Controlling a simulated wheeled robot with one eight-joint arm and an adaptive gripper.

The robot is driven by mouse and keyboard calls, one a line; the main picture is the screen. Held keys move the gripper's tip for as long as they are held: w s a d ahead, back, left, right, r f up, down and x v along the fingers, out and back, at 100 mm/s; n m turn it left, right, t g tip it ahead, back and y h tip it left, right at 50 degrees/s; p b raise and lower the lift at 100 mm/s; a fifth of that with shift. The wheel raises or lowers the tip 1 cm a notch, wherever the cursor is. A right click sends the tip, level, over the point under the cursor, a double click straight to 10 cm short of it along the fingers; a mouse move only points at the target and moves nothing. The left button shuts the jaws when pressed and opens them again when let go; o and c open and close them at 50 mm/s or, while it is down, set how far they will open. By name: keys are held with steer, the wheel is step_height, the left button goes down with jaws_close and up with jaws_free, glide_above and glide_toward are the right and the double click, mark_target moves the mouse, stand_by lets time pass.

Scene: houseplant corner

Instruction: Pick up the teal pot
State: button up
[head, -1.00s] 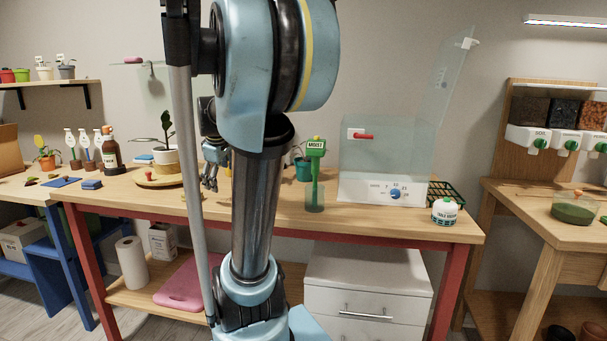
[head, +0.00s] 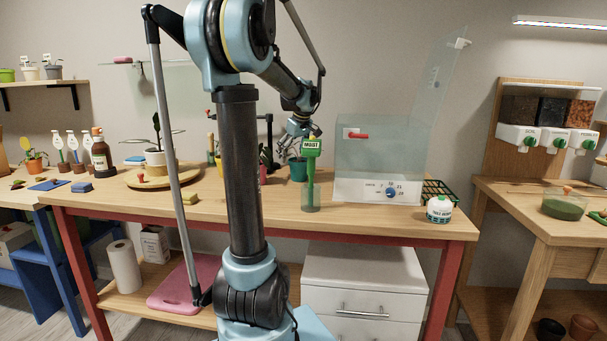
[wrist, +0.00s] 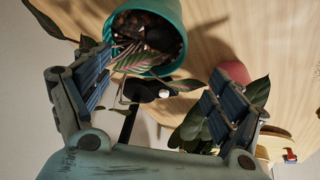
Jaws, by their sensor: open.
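The teal pot (head: 298,170) stands on the wooden workbench, right of the arm, with a leafy plant in it. In the wrist view the teal pot (wrist: 177,22) is at the top, its round mouth showing dark soil and striped leaves. My gripper (head: 298,130) is just above the pot and its plant in the head view. In the wrist view my gripper (wrist: 155,80) has its two fingers spread wide with nothing held between them. The pot's rim lies beyond the fingertips, apart from them.
A green moisture meter (head: 312,149) stands in a clear holder close in front of the pot. A clear box (head: 380,150) with a red handle is to the right. A pink pot (wrist: 236,71) and leaves are near the right finger. Bench front is mostly clear.

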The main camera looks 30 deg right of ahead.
mark_target(296, 169)
steer(key=shift+s+d+f+m, duration=0.2)
steer(key=shift+s+d+m, duration=0.05)
steer(key=shift+d, duration=0.2)
steer(key=shift+s+d+f+m, duration=0.15)
steer(key=shift+s+d+m, duration=0.1)
steer(key=shift+d, duration=0.2)
steer(key=shift+w+d+f+y, duration=0.1)
steer(key=shift+d+f+y, duration=0.05)
steer(key=shift+f+y, duration=0.15)
steer(key=shift+d+x, duration=0.15)
steer(key=shift+x, duration=1.6)
steer(key=shift+d+x, duration=0.15)
steer(key=shift+x, duration=1.55)
steer(key=shift+f, duration=0.1)
steer(key=c, duration=1.2)
